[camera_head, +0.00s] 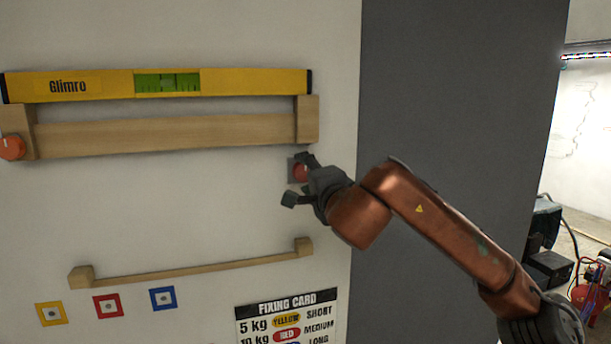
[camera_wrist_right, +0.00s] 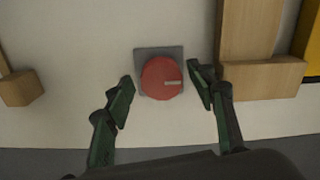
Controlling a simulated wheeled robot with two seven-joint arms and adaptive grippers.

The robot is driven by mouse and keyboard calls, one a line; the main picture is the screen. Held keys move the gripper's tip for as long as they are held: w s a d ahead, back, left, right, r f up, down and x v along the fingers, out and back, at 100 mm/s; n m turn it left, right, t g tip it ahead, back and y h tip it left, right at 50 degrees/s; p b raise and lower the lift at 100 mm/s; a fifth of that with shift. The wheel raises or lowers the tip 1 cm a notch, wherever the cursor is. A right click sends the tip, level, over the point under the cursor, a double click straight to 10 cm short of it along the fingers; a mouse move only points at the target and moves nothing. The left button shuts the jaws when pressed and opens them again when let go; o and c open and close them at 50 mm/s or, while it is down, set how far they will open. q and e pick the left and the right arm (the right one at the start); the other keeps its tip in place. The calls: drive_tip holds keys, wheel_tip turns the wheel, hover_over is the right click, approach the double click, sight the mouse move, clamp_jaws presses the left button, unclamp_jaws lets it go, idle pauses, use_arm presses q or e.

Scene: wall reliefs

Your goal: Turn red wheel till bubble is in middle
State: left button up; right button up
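The red wheel (camera_head: 300,172) sits on a grey square plate on the wall, below the right end of a wooden shelf. The right wrist view shows the wheel (camera_wrist_right: 162,80) face on, with a pale mark pointing right. My right gripper (camera_head: 297,181) is open, its fingers on either side of the wheel with gaps between. A yellow level (camera_head: 100,85) marked "Glimro" lies along the shelf top. Its green vial (camera_head: 168,83) has dark lines; I cannot make out the bubble clearly. My left gripper is out of view.
An orange knob (camera_head: 12,147) is at the shelf's left end. A thin wooden rail (camera_head: 200,265), three coloured square frames (camera_head: 107,306) and a fixing card (camera_head: 287,318) are lower on the wall. A dark grey panel (camera_head: 450,90) stands at the right.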

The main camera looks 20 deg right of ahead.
drive_tip(key=shift+s, duration=0.1)
drive_tip(key=s, duration=1.1)
drive_tip(key=shift+s+d, duration=0.25)
drive_tip(key=shift+s, duration=0.15)
